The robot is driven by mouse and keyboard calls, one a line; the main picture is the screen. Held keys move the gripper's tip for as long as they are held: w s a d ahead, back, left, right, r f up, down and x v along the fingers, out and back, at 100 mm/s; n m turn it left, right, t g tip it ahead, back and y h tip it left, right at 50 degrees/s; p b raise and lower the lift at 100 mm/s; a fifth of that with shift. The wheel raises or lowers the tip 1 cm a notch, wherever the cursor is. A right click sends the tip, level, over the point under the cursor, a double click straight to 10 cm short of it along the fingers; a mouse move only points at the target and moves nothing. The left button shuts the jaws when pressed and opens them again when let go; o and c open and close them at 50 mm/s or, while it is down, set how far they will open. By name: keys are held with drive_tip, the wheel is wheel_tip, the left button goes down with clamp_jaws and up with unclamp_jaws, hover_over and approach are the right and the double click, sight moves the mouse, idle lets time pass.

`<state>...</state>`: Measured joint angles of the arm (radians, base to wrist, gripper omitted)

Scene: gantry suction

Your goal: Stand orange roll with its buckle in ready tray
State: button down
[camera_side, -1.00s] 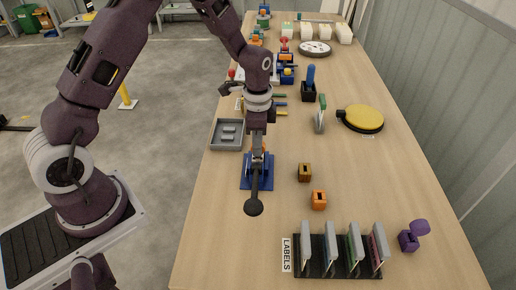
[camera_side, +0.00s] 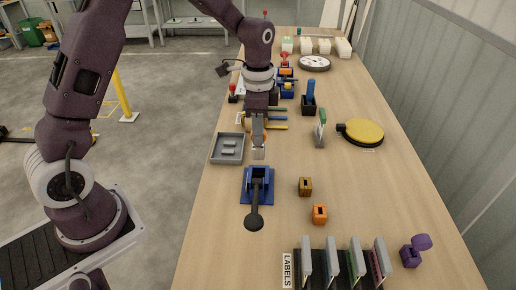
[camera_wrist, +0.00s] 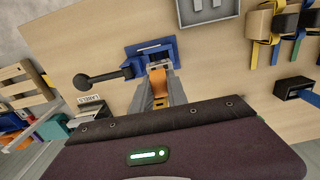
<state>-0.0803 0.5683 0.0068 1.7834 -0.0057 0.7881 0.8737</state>
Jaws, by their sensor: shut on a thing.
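My gripper (camera_side: 259,147) is shut on a small orange piece (camera_wrist: 158,86), which shows between its fingers in the wrist view; I take it for the orange roll. Most of it is hidden by the fingers. A pale strip shows under the fingertips in the side view. The gripper is above the bench, just beyond the blue fixture (camera_side: 258,190) with its black ball lever (camera_side: 253,222). A slotted orange block (camera_side: 319,215), perhaps a buckle, stands to the right of the fixture. A grey tray (camera_side: 241,152) with small grey pieces lies left of the gripper; I see no "ready" mark on it.
A slotted brown block (camera_side: 305,187) and a purple piece (camera_side: 410,256) stand to the right. A black LABELS rack (camera_side: 318,284) with upright plates is at the near edge. A yellow disc (camera_side: 362,131) and a black holder (camera_side: 308,106) are farther right.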

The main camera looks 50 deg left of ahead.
drive_tip(key=w+a, duration=0.1)
drive_tip(key=a, duration=1.5)
drive_tip(key=shift+w+a+r, duration=0.25)
drive_tip(key=shift+w+a, duration=0.05)
drive_tip(key=shift+w, duration=0.05)
drive_tip(key=shift+f, duration=2.95)
drive_tip(key=shift+f, duration=1.6)
drive_tip(key=c, duration=1.2)
unclamp_jaws()
drive_tip(key=shift+c, duration=0.2)
wheel_tip(320, 180, up, 7)
